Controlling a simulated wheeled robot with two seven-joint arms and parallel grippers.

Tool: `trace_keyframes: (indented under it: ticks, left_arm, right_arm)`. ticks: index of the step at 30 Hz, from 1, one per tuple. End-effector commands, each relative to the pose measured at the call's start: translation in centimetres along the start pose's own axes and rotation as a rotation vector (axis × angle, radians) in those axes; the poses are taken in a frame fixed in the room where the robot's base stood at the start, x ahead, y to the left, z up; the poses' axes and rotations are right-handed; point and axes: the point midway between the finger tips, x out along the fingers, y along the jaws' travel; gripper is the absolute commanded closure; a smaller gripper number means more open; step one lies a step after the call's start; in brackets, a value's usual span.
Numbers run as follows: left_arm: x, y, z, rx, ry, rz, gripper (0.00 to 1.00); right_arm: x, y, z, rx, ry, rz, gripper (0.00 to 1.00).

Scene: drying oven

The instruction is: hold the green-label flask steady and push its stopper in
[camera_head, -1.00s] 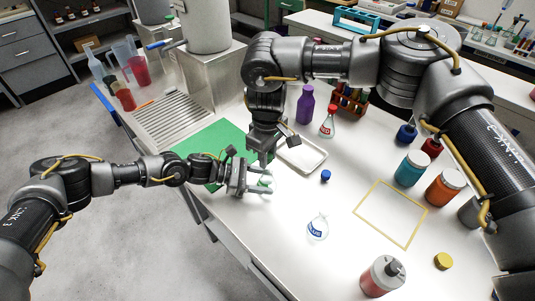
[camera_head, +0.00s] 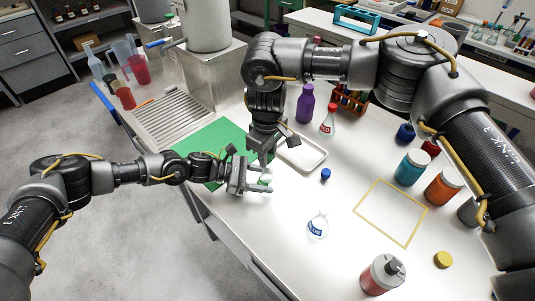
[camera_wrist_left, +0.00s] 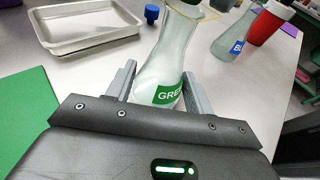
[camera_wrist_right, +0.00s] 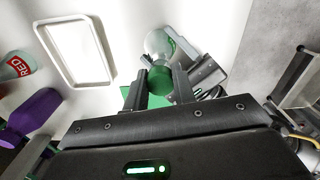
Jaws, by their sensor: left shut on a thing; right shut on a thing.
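The green-label flask (camera_wrist_left: 168,60) is clear glass and stands upright in the left wrist view. My left gripper (camera_head: 262,181) is shut around its lower body, with a finger on either side of the label; it also shows in the left wrist view (camera_wrist_left: 158,92). The green stopper (camera_wrist_right: 160,80) is between the fingers of my right gripper (camera_wrist_right: 160,84), which is shut on it from above. The flask's glass body (camera_wrist_right: 158,43) lies straight beyond the stopper in the right wrist view. How deep the stopper sits in the neck is hidden.
A metal tray (camera_head: 317,167) and a small blue stopper (camera_head: 326,174) are close on the right. The blue-label flask (camera_head: 318,226) stands nearer the front. A green mat (camera_head: 228,135) lies behind the grippers. The bench's front edge is close to my left gripper.

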Motion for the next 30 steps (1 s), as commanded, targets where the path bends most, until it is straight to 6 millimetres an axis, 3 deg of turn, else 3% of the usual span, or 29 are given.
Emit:
trace_keyframes:
  ticks: [30]
  left_arm:
    - [0.0, 0.0, 0.0, 0.000, 0.000, 0.000, 0.60]
  right_arm:
    - [1.2, 0.0, 0.0, 0.001, -0.001, -0.001, 0.95]
